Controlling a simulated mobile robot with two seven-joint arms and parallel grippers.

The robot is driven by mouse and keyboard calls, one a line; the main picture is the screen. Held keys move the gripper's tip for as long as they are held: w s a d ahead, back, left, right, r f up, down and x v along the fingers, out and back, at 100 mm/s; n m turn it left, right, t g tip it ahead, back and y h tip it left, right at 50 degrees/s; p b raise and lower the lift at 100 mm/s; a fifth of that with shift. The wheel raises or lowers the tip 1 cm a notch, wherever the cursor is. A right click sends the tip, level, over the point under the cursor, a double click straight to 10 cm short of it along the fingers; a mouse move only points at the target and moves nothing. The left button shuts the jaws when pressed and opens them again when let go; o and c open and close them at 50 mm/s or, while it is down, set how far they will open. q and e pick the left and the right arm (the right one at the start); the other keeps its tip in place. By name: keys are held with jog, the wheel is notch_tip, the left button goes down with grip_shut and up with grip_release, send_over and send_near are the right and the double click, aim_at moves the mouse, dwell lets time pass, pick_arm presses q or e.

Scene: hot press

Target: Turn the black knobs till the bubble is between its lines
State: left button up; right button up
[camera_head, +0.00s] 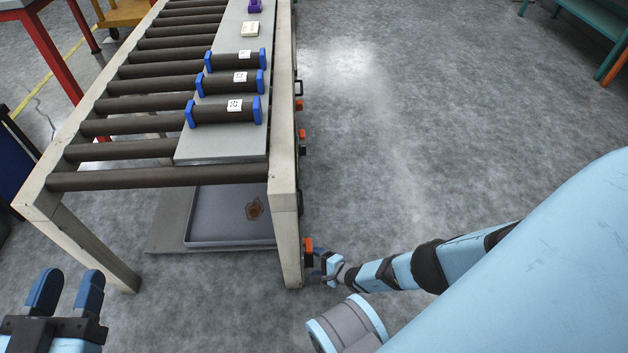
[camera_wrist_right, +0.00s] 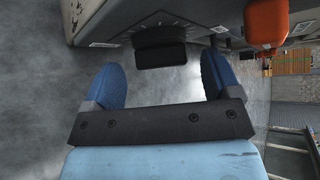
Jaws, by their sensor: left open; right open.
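A black knob (camera_wrist_right: 160,48) sticks out from the grey machine side in the right wrist view, with a marked dial plate behind it. My right gripper (camera_wrist_right: 160,82) is open. The knob is ahead of and between its two blue fingers, apart from them as far as I can tell. In the head view my right gripper (camera_head: 327,268) is low beside the near leg of the roller frame. My left gripper (camera_head: 67,286) is open and empty at the lower left. I cannot make out a bubble or its lines in either view.
An orange part (camera_wrist_right: 267,22) juts out right of the knob; an orange part (camera_head: 308,245) also shows on the frame leg. The roller frame (camera_head: 284,190) carries a grey plate (camera_head: 222,150) with several blue-ended dark cylinders. The floor (camera_head: 400,130) to the right is clear.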

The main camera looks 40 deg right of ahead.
pick_arm(q)
jog(key=shift+w+a+r+m+h, duration=0.1)
jog(key=shift+w+a+m+h, duration=0.05)
jog(key=shift+m+h, duration=0.2)
pick_arm(e)
jog(key=shift+x, duration=0.8)
jog(key=c, duration=0.9)
jog(key=shift+r, duration=0.1)
jog(key=shift+c, duration=0.2)
jog(key=shift+d+g, duration=0.1)
jog(key=shift+g, duration=0.2)
jog(key=shift+w+r+m+g+y, duration=0.2)
jog(key=shift+m+g+y, duration=0.2)
jog(key=shift+m+g, duration=0.45)
jog(key=shift+d+m+g+y, duration=0.1)
jog(key=shift+m+g+y, duration=0.4)
jog(key=shift+g, duration=0.55)
